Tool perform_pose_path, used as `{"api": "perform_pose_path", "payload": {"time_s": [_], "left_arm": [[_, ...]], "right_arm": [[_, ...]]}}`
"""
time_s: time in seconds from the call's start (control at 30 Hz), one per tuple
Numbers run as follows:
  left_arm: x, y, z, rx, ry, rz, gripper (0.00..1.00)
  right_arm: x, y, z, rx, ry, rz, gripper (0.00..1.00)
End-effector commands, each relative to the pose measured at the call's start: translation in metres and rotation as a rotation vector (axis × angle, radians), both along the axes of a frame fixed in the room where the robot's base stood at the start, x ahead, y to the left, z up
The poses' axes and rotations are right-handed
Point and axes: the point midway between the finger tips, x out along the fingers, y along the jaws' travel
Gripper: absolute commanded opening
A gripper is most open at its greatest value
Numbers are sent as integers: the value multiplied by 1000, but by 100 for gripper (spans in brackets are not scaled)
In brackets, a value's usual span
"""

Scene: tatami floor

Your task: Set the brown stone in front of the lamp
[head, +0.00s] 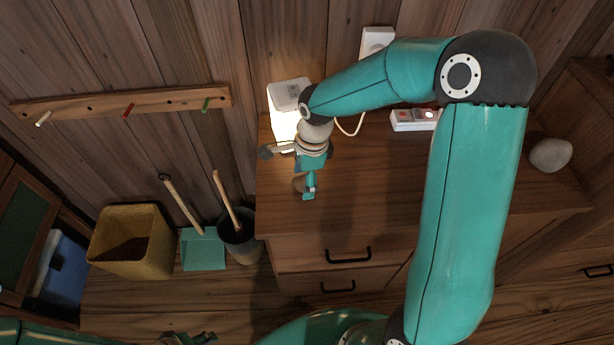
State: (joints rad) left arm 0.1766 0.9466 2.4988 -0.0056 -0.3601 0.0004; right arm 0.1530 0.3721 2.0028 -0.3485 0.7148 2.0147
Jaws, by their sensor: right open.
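The lamp (283,122), a lit box shape with a pale grey top, stands on the left end of the wooden cabinet top against the wall. My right gripper (289,171) is open in front of the lamp, over the cabinet top. The brown stone (298,183) seems to be the small brown shape beside its lower finger, partly hidden by that finger. I cannot tell whether they touch. My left gripper (190,339) shows only in part at the bottom edge, away from the cabinet top.
A pale grey stone (550,155) lies at the right of the cabinet top (385,185). A power strip (414,120) lies at the back. A yellow bin (132,242), teal dustpan (202,250) and dark bucket (240,238) stand left of the cabinet. The front middle of the top is clear.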

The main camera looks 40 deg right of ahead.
Motion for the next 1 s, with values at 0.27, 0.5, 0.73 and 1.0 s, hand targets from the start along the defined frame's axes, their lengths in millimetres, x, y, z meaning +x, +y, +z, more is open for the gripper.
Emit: {"api": "perform_pose_path", "payload": {"time_s": [0.27, 0.5, 0.73, 1.0], "left_arm": [[0, 0, 5, 0, 0, 0, 40], [0, 0, 11, 0, 0, 0, 40], [0, 0, 14, 0, 0, 0, 40], [0, 0, 14, 0, 0, 0, 40]], "right_arm": [[-1, -4, 36, 0, -6, -2, 69], [-3, -10, 85, -1, -5, -1, 69], [-5, -13, 115, 0, -2, -1, 69], [-6, -14, 121, 0, 1, 0, 69]]}}
